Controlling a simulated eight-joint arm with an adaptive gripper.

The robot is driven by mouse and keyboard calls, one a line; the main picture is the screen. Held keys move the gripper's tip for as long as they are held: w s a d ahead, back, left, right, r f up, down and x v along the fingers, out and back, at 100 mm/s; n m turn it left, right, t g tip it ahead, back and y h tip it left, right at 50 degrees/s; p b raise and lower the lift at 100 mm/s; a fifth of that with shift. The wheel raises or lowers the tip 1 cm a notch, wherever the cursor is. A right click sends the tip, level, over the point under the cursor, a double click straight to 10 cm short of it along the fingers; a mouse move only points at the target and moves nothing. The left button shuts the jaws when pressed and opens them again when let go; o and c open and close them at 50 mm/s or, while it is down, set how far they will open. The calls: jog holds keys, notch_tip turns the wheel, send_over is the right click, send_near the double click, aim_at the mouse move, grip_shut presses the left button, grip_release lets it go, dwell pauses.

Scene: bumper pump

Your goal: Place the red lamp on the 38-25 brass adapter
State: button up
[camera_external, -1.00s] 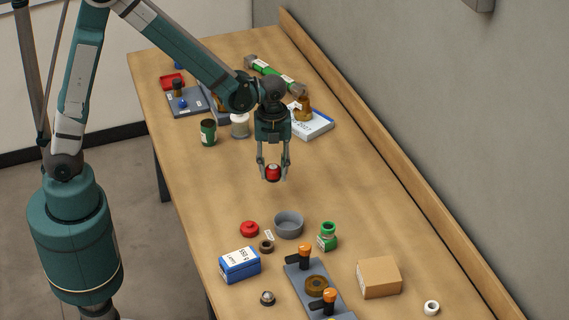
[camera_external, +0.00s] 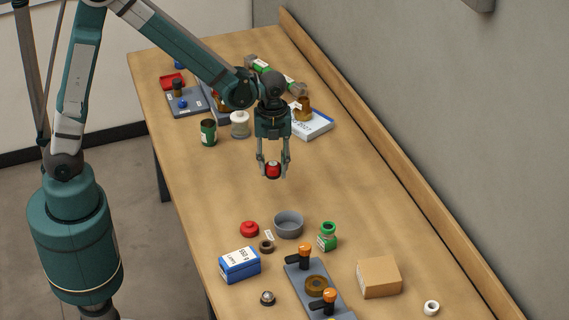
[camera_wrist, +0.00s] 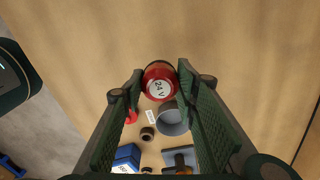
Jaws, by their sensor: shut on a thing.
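My gripper (camera_external: 272,174) is shut on the red lamp (camera_external: 273,170) and holds it above the middle of the table, touching nothing else. In the wrist view the lamp (camera_wrist: 158,74) sits between the finger ends and shows a round white "24 V" label. A brass-coloured ring (camera_external: 316,285) lies on a grey plate (camera_external: 301,268) between two orange-topped black clamps. A smaller dark brown ring (camera_external: 266,246) lies beside the grey bowl. A brass-coloured piece (camera_external: 303,109) stands on a white-and-blue box at the back. No readable marking shows which one is the 38-25 adapter.
Near the plate are a grey bowl (camera_external: 289,224), red knob-like piece (camera_external: 249,229), green bottle (camera_external: 328,236), blue box (camera_external: 240,265), cardboard box (camera_external: 379,277) and white ring (camera_external: 431,308). Jars and trays crowd the back. The table (camera_external: 220,185) under my gripper is clear.

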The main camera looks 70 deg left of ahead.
jog(key=w+a+r+p, duration=0.2)
jog(key=w+a+r, duration=0.1)
jog(key=w+a, duration=0.4)
jog(key=w+a+r+p, duration=0.1)
jog(key=w+a+r, duration=0.2)
jog(key=w+a, duration=0.5)
notch_tip(320, 180, up, 5)
jog(key=p, duration=0.3)
send_over(304, 99)
jog(key=shift+a+r, duration=0.1)
jog(key=shift+r, duration=0.05)
jog(key=shift+f, duration=3.15)
jog(key=shift+f, duration=0.1)
jog(key=shift+f, duration=1.8)
jog(key=shift+f, duration=0.15)
